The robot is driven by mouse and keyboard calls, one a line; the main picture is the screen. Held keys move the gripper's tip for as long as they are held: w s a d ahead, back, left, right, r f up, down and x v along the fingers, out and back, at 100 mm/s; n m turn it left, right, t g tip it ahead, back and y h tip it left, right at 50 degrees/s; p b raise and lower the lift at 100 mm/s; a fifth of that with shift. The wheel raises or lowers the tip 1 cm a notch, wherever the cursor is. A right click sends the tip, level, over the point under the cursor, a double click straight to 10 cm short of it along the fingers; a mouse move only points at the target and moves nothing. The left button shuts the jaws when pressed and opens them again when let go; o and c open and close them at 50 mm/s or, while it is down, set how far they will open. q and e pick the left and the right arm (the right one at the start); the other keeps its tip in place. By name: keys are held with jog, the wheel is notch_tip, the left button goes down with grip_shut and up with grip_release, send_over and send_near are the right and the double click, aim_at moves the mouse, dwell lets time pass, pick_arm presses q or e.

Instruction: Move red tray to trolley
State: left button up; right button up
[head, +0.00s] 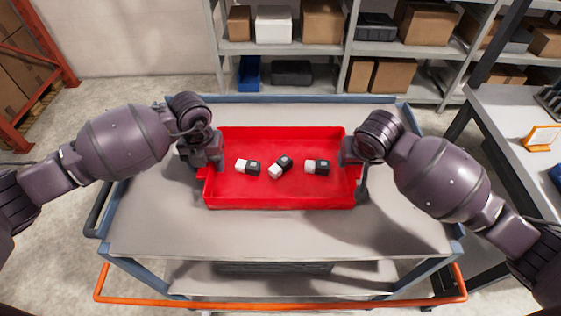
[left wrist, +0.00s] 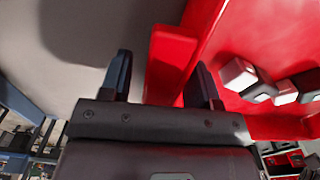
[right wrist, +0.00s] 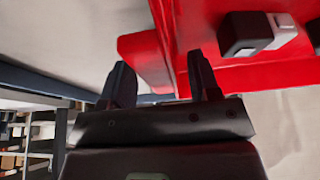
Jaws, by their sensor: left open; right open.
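The red tray (head: 280,192) rests on the top of the trolley (head: 150,225) and holds several black-and-white blocks (head: 280,167). My left gripper (head: 203,165) is at the tray's left end. In the left wrist view its open fingers (left wrist: 160,85) stand either side of the tray's red end (left wrist: 168,60). My right gripper (head: 355,165) is at the tray's right end. In the right wrist view its open fingers (right wrist: 160,82) stand about the tray's red edge (right wrist: 140,48). I cannot tell whether the fingers touch the tray.
The trolley has an orange handle bar (head: 280,304) at the near side and a lower shelf. A grey table (head: 520,130) with an orange-framed item (head: 542,138) stands at right. Shelving with boxes (head: 322,22) is behind. Trolley top is bare around the tray.

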pick_arm(q)
notch_tip(320, 180, up, 12)
jog(key=shift+f, duration=0.1)
pick_arm(e)
jog(key=v, duration=1.2)
pick_arm(q)
jog(key=shift+s, duration=0.1)
pick_arm(e)
jog(key=shift+s, duration=0.15)
dwell(0.4)
